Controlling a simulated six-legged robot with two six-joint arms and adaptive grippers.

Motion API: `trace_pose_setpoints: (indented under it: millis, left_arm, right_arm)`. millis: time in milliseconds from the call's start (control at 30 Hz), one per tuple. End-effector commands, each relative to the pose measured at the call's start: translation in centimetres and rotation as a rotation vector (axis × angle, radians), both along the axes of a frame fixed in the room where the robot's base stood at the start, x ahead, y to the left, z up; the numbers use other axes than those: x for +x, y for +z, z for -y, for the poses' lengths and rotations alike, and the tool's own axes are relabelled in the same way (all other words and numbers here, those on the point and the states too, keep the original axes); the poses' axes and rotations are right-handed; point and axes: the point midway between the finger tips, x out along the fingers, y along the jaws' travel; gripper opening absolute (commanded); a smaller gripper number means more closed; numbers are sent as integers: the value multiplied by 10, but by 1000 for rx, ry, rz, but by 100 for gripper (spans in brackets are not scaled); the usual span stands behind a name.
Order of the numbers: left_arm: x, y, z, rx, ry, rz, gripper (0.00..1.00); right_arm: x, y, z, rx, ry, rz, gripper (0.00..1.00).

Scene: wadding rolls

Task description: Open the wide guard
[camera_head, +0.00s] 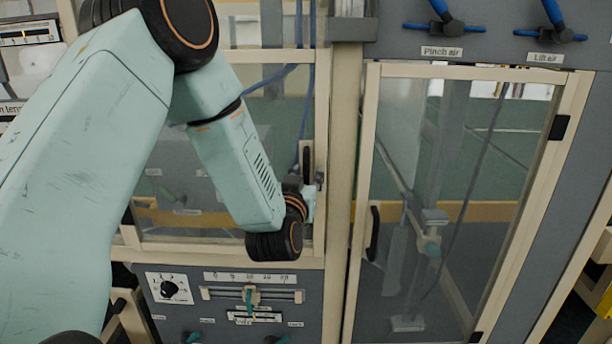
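The wide guard appears to be the cream-framed clear panel (275,75) on the left, partly hidden behind my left arm. No label naming it shows. Its right edge lies close along the cream post, and it looks closed. A dark upright handle (306,155) sits on its right frame bar. My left gripper (312,196) is at the wrist's far end, just below this handle. Only a small pale part of it shows past the dark wrist, so its fingers and any contact with the handle are hidden. My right gripper is out of view.
A narrower clear door (455,190) with a dark handle (374,232) and right-side hinges looks closed. Blue valves labelled Pinch air (440,24) and Lift air (553,30) are above. A grey control panel (235,310) with a knob and slider is below my wrist.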

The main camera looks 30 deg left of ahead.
Motion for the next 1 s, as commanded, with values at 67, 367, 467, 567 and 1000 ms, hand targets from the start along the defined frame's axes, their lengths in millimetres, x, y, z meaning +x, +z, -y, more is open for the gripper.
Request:
trace_pose_setpoints:
  millis: [67,367,467,567,1000]
  left_arm:
    - [0,0,0,0,0,0,36]
    - [0,0,0,0,0,0,16]
    - [0,0,0,0,0,0,8]
    - [0,0,0,0,0,0,0]
    - [0,0,0,0,0,0,0]
  right_arm:
    - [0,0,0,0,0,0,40]
    - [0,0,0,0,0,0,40]
    - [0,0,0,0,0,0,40]
    - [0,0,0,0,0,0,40]
    - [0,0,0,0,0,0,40]
